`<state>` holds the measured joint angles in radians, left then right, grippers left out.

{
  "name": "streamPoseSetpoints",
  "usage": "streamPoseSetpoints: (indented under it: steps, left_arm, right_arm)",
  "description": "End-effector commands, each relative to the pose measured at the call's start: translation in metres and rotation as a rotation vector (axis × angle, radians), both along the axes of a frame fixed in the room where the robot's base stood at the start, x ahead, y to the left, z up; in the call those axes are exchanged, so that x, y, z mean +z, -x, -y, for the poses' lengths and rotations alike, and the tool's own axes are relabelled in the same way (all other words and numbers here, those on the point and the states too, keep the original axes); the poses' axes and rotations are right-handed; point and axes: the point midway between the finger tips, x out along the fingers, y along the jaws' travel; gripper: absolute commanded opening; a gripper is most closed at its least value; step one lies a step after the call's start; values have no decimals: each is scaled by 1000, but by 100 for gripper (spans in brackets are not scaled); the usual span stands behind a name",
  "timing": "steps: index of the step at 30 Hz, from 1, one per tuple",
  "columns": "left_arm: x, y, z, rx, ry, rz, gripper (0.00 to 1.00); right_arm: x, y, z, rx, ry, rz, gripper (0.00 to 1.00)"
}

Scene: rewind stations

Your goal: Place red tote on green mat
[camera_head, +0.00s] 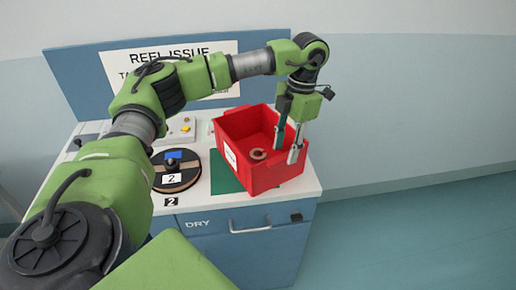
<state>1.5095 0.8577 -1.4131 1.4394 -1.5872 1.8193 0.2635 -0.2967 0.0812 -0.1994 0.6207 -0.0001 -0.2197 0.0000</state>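The red tote (273,178) is at the front right of the bench top, with a white label on its left side and a small brown ring-like item inside. Only the left part of the green mat (222,175) shows; the tote hides the rest. The tote overlaps the mat in the picture and reaches past it to the right. I cannot tell whether its base touches the mat. My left gripper (287,153) points down at the tote's near right corner, with one finger inside and one at the wall, shut on the wall. My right gripper is not in view.
A round black reel (177,186) with a "2" label lies left of the mat. A control box (180,130) with a yellow button stands behind it. The "REEL ISSUE" board (90,75) rises at the back. Open floor (420,225) lies right of the bench.

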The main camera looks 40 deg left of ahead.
Motion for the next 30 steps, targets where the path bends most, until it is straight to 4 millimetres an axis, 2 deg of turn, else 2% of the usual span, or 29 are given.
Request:
streamPoseSetpoints:
  steps: [5,9,17,18,22,30]
  left_arm:
    - [-23,5,-1,0,-2,-7,36]
    - [-42,7,-2,0,0,-4,36]
    - [-48,7,-2,0,-1,-2,36]
    - [-48,7,-2,0,-1,-2,34]
    - [-48,7,-2,0,-1,-2,0]
    - [-47,6,-2,0,0,0,0]
  right_arm:
    - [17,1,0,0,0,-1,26]
    - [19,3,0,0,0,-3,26]
    - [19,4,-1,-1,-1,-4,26]
    - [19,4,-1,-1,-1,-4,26]
    - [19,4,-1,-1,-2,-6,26]
    - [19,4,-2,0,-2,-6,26]
